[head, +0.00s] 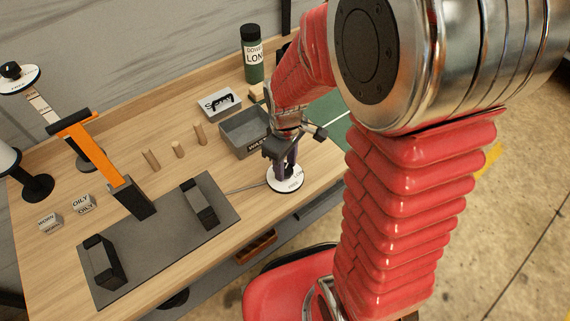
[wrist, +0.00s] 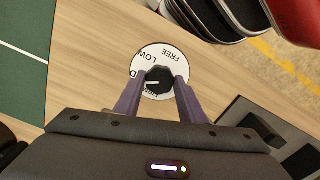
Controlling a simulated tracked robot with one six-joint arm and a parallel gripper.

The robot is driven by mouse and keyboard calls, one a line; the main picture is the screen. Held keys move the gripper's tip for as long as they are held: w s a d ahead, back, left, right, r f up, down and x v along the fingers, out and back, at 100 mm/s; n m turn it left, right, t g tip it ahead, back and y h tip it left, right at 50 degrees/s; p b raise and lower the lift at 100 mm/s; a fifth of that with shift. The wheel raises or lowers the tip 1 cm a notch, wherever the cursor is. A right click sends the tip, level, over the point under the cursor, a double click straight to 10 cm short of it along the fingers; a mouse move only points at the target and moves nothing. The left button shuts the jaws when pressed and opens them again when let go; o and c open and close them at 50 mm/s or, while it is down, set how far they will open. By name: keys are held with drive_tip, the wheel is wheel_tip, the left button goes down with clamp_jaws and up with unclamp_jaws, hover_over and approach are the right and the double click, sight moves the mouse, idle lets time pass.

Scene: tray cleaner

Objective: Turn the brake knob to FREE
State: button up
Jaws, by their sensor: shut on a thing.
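The brake knob (wrist: 158,74) is black with a short white mark on its face. In the wrist view the mark points left, away from the word FREE at the upper right. The round white dial (wrist: 145,57) around it also shows LOW; other lettering is partly covered by my gripper. My gripper (wrist: 158,84) is shut on the knob, with one purple finger on each side. In the head view the dial (head: 284,188) lies near the table's front edge, and my gripper (head: 285,175) points down onto it, hiding the knob.
A grey bin (head: 238,143) and a green bottle (head: 253,60) stand behind my gripper. Another black knob on a white disc (head: 20,82) stands far left. Wooden pegs (head: 178,149) stand mid-table.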

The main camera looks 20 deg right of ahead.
drive_tip(key=shift+m, duration=0.3)
drive_tip(key=m, duration=0.9)
drive_tip(key=shift+m, duration=0.3)
drive_tip(key=m, duration=0.3)
drive_tip(key=shift+m, duration=0.4)
drive_tip(key=m, duration=1)
drive_tip(key=o, duration=1)
